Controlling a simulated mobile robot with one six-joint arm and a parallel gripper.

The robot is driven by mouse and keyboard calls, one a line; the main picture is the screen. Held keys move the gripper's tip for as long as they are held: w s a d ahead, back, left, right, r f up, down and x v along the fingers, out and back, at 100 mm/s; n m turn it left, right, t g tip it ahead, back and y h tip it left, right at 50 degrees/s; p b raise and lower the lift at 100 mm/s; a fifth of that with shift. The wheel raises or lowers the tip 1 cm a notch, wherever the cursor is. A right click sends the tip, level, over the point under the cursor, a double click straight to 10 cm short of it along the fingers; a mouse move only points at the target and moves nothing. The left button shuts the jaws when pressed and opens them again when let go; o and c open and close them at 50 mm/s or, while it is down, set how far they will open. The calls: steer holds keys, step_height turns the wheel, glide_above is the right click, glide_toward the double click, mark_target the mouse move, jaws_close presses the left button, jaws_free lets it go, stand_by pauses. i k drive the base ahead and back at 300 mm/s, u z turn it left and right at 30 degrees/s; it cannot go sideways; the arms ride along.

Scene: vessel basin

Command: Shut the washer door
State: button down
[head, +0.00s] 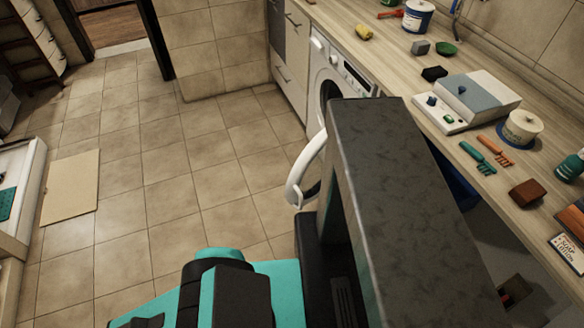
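The washer (322,62) is a white front-loading machine built in under the wooden counter, in the upper middle of the head view. Its round door (304,176) has a white rim and stands open, swung out over the tiled floor. A large dark grey block in the foreground hides part of the door and of the washer's front. Part of the dark drum opening (328,92) shows beside it. Teal and black parts of my own body show at the bottom. I cannot make out my gripper's fingers anywhere in this view.
The tiled floor (150,150) left of the door is mostly clear, with a beige mat (70,187) farther left. White drawers (293,70) stand beyond the washer. The counter (400,70) holds a grey-and-white device (468,100), brushes, a lidded pot (522,127) and other small items.

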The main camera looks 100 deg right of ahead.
mark_target(297, 199)
steer(key=z, duration=0.05)
steer(key=i, duration=0.85)
steer(key=u, duration=0.4)
steer(key=k, duration=0.2)
steer(key=z, duration=3.1)
steer(key=i, duration=0.4)
steer(key=z, duration=0.1)
